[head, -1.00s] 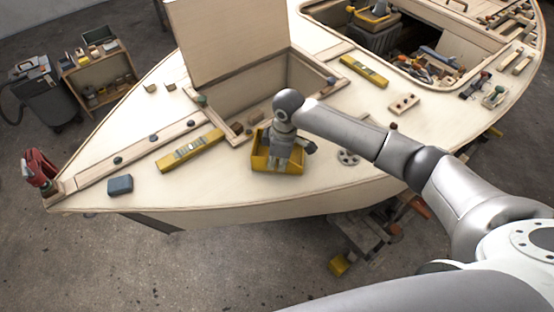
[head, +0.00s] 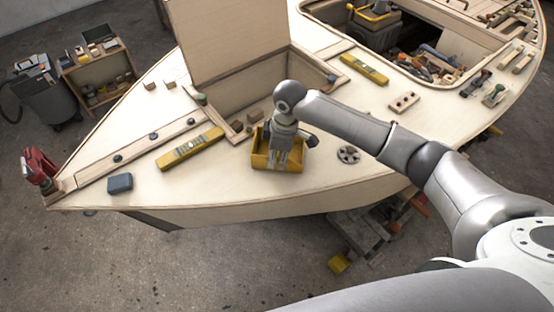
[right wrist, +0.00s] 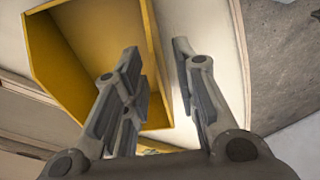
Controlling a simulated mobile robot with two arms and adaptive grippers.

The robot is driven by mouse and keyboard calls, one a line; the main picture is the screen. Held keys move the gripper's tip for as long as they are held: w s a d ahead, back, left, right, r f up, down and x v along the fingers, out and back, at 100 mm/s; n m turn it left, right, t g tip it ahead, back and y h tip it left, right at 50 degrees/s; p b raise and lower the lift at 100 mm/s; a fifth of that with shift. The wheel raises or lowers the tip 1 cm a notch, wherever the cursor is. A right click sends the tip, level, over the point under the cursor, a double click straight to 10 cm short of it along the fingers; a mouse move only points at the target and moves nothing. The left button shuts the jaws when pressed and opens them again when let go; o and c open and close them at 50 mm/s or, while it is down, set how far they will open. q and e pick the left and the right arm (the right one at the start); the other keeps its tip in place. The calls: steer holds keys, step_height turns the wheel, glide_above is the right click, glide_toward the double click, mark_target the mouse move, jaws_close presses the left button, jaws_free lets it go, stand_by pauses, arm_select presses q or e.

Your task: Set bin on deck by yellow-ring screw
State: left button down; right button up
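A yellow open bin (head: 260,160) stands on the pale plywood deck (head: 210,190), near its front edge. It also shows in the right wrist view (right wrist: 82,62), at the left. My right gripper (head: 283,158) points down over the bin. In the right wrist view my right gripper (right wrist: 156,58) has its fingers apart, one on each side of the bin's wall, with gaps visible. Dark round screw heads (head: 118,158) dot the deck strip at left; I cannot make out a yellow ring on any. My left gripper is out of view.
A yellow level (head: 190,148) and a blue-grey block (head: 120,183) lie left of the bin. A raised hatch lid (head: 228,45) stands behind it, over an opening. A round holed disc (head: 348,154) lies right of the bin.

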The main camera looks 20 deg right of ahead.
step_height(320, 180, up, 10)
steer(key=d, duration=0.1)
steer(key=shift+s+r+b, duration=0.15)
steer(key=shift+s+b, duration=0.25)
